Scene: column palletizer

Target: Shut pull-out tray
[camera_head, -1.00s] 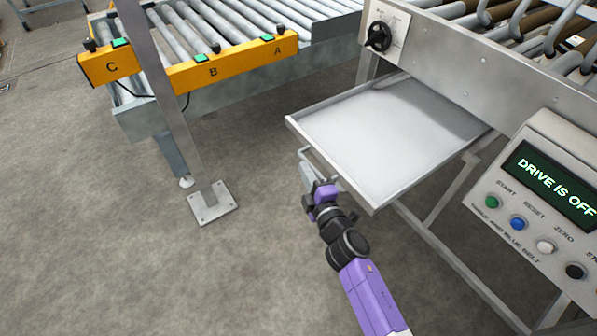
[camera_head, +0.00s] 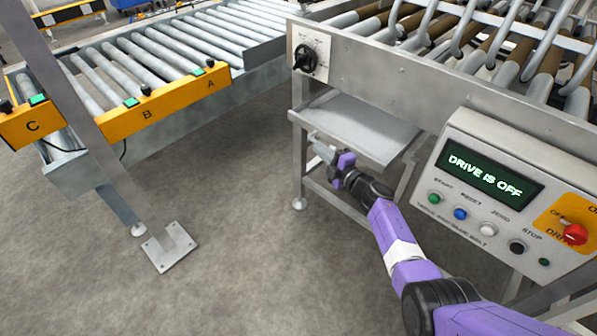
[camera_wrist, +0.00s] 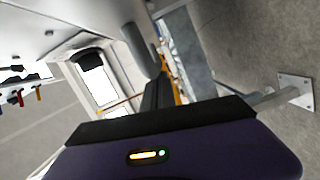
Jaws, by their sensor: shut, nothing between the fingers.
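The pull-out tray (camera_head: 362,125) is a flat grey metal tray under the roller conveyor. Much of its top lies under the conveyor's side panel, and part still shows in front of it. Its front edge is close to the conveyor's front leg. A light bar handle (camera_head: 322,149) shows at the tray's front. My gripper (camera_head: 327,151) is at this handle, shut with nothing between its fingers. Whether it touches the handle is unclear. In the wrist view, the dark fingers (camera_wrist: 155,93) point at a grey rounded bar, probably the handle (camera_wrist: 139,48).
A knob (camera_head: 305,59) sits on the conveyor panel above the tray. A second roller conveyor (camera_head: 150,75) and a post with a foot plate (camera_head: 170,246) are left. Floor between is clear.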

